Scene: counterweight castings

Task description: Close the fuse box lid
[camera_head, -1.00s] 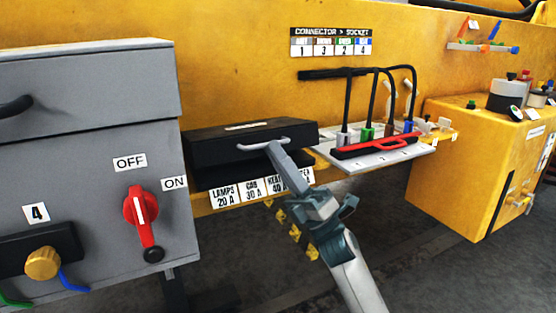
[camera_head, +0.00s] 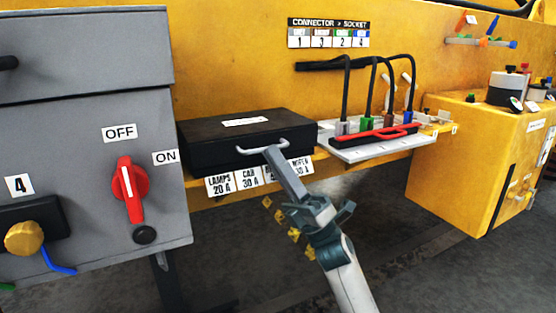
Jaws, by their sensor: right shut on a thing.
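The black fuse box (camera_head: 215,153) sits on a yellow ledge in the middle left, with its black lid (camera_head: 205,130) lying flat on it and no gap that I can see. A grey bar handle (camera_head: 246,149) sticks out from the lid's front edge. My right gripper (camera_head: 275,153) is shut on the lid handle, near its middle, with its arm coming up from the lower right. The fingers cover part of the handle and box front. My left gripper is not in view.
A grey cabinet (camera_head: 75,125) with a red rotary switch (camera_head: 130,190) stands close on the left. To the right, a white connector shelf (camera_head: 355,152) holds a red bar (camera_head: 375,134) and several cabled plugs. A yellow block (camera_head: 480,165) stands farther right.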

